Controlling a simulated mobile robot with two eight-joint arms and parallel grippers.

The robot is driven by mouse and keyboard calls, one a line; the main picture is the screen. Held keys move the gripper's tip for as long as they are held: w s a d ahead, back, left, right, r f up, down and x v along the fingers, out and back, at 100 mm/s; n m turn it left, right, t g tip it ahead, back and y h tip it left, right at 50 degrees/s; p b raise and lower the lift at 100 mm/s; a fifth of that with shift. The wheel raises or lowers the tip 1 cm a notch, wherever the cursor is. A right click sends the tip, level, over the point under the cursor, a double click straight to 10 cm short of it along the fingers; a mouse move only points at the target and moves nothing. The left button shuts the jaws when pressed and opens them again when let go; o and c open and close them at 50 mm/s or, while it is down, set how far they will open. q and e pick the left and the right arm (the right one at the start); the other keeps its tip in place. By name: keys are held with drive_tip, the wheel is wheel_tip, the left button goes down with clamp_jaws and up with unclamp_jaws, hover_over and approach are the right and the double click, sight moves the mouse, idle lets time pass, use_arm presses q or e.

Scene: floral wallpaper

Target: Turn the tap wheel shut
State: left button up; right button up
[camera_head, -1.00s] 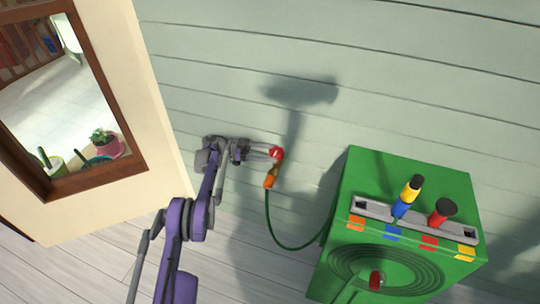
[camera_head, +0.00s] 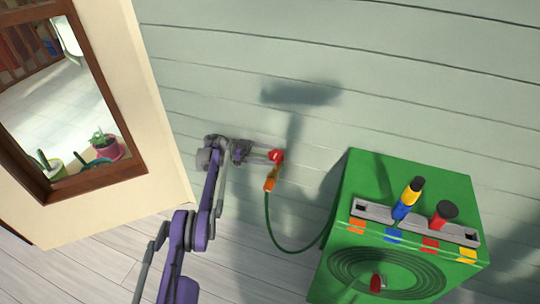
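The red tap wheel (camera_head: 277,156) sits on an orange and yellow tap (camera_head: 271,179) at the pale green plank wall, near the middle of the view. A green hose hangs from the tap. My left gripper (camera_head: 273,157) reaches in from the left with its fingertips at the wheel, and looks shut on it. The fingers are seen nearly edge-on and hide part of the wheel. The wheel's exact angle is too small to tell. My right gripper is not in view.
A green box (camera_head: 340,215) stands to the right of the tap, with a grey slotted rail, coloured knobs and a coiled pattern on it. The hose (camera_head: 283,244) runs to the box. A wood-framed window (camera_head: 133,170) is at the left. Wall above the tap is clear.

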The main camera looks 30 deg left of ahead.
use_arm(q)
drive_tip(key=shift+o, duration=0.6)
drive_tip(key=shift+s+n+t+y+p, duration=0.1)
drive_tip(key=shift+n+t+y+p, duration=0.25)
drive_tip(key=shift+t, duration=0.25)
